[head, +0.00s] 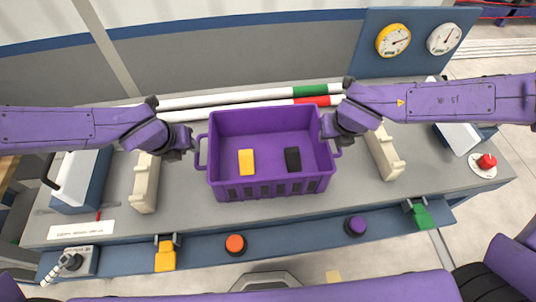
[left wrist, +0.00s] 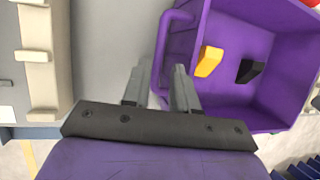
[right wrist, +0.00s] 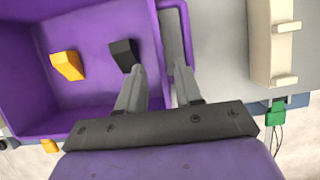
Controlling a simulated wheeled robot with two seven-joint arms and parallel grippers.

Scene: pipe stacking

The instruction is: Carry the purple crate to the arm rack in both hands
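The purple crate (head: 270,188) stands in the middle of the bench, with a yellow block (head: 246,162) and a black block (head: 292,160) inside. My left gripper (head: 187,152) is at its left handle (left wrist: 162,50). In the left wrist view the gripper's two fingers (left wrist: 161,80) lie either side of the handle bar; whether they press on it is unclear. My right gripper (head: 327,127) is at the crate's right side. In the right wrist view its fingers (right wrist: 157,80) are apart, one over the crate's inside and one by the right handle (right wrist: 188,40).
Cream racks (head: 145,185) and (head: 384,152) stand left and right of the crate. White pipes (head: 235,98) with green and red ends lie behind it. Orange (head: 236,244) and purple (head: 356,226) buttons are on the front edge. A red button (head: 487,161) is at the right.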

